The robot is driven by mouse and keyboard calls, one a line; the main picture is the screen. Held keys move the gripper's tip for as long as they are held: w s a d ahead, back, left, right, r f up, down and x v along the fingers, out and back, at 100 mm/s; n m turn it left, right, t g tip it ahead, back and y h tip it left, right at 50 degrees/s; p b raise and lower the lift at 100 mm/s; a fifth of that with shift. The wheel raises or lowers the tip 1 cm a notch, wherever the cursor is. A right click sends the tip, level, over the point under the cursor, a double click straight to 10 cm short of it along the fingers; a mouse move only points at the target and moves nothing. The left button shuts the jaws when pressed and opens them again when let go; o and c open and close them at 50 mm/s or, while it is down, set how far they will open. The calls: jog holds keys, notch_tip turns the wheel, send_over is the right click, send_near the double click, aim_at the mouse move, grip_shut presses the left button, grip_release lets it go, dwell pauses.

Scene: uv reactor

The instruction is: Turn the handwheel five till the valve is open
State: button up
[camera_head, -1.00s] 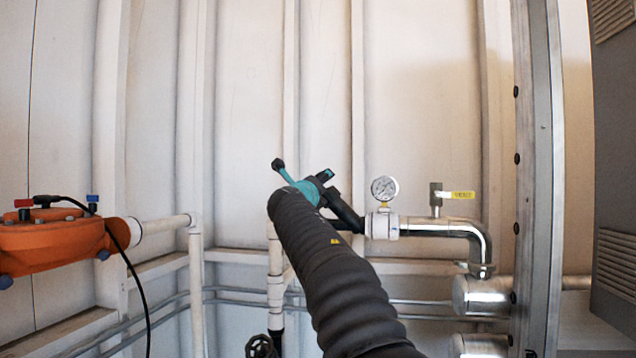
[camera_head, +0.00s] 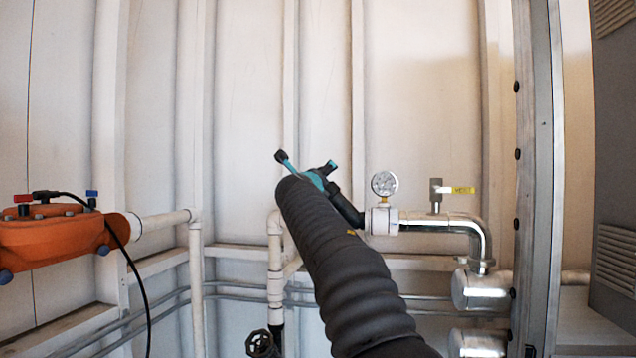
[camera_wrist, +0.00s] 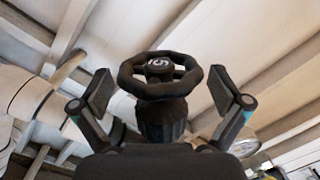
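Handwheel five (camera_wrist: 160,60) is a black, lobed wheel with a white 5 on its hub, which appears upside down. It sits centred in the wrist view on a thick dark ribbed stem (camera_wrist: 162,122). My gripper (camera_wrist: 160,88) is open, with one finger pad on each side of the wheel. A gap shows between each pad and the rim. In the head view my gripper (camera_head: 305,163) is at the far end of my dark arm, with its teal fingers spread. I cannot make out handwheel five there.
A pressure gauge (camera_head: 384,184) and a yellow-handled valve (camera_head: 463,190) stand on the pipe right of my gripper. Another black handwheel (camera_head: 262,345) is low in the head view. An orange device (camera_head: 50,242) is at left. A steel post (camera_head: 540,180) stands at right.

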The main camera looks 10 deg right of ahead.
jog(key=v, duration=1.2)
dwell(0.3)
jog(key=a+f+m+h+b, duration=0.2)
jog(key=a+m+h+b, duration=0.15)
jog(key=h+b, duration=0.2)
jog(key=shift+n+y, duration=0.35)
jog(key=shift+n, duration=0.2)
jog(key=p+x, duration=0.3)
jog(key=x, duration=0.9)
jog(key=shift+w+r, duration=0.1)
jog(key=shift+w, duration=0.2)
